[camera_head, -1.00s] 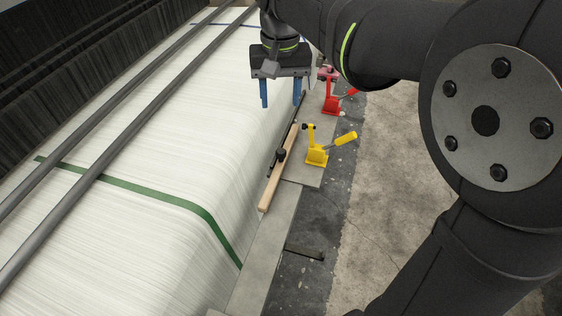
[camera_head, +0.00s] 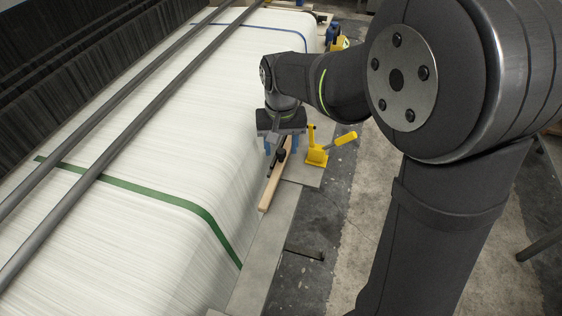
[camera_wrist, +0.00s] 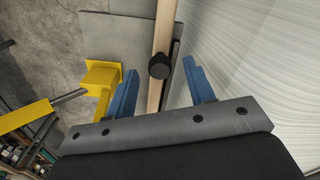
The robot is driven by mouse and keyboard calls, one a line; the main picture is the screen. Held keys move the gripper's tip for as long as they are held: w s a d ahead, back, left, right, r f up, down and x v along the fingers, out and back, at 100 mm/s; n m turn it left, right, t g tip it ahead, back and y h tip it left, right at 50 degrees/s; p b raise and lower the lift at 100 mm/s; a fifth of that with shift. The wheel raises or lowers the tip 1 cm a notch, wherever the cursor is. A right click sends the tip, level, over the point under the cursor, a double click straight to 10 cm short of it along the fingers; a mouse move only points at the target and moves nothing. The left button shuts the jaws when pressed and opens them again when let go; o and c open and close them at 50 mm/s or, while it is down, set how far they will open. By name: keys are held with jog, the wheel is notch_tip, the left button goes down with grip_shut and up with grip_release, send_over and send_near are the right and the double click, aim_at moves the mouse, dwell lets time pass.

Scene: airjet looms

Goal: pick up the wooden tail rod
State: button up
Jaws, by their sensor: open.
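The wooden tail rod (camera_head: 268,193) is a pale, slim bar lying along the edge between the white threads and the grey ledge. A black knob (camera_head: 281,154) stands on it. In the wrist view the rod (camera_wrist: 165,25) runs upward through the middle, with its knob (camera_wrist: 160,66) between the fingers. My gripper (camera_head: 281,149) is open over the far part of the rod. In the wrist view its two blue fingers (camera_wrist: 160,68) lie either side of the rod, apart from it. The rod's far end is hidden by my gripper in the head view.
A yellow toggle clamp (camera_head: 316,155) stands on the ledge close right of my gripper; it also shows in the wrist view (camera_wrist: 101,76). White threads (camera_head: 160,160) slope down on the left, under two dark bars. The grey ledge (camera_head: 262,240) is clear in front.

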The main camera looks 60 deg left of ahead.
jog(key=shift+f, duration=0.6)
grip_shut()
jog(key=shift+r, duration=0.1)
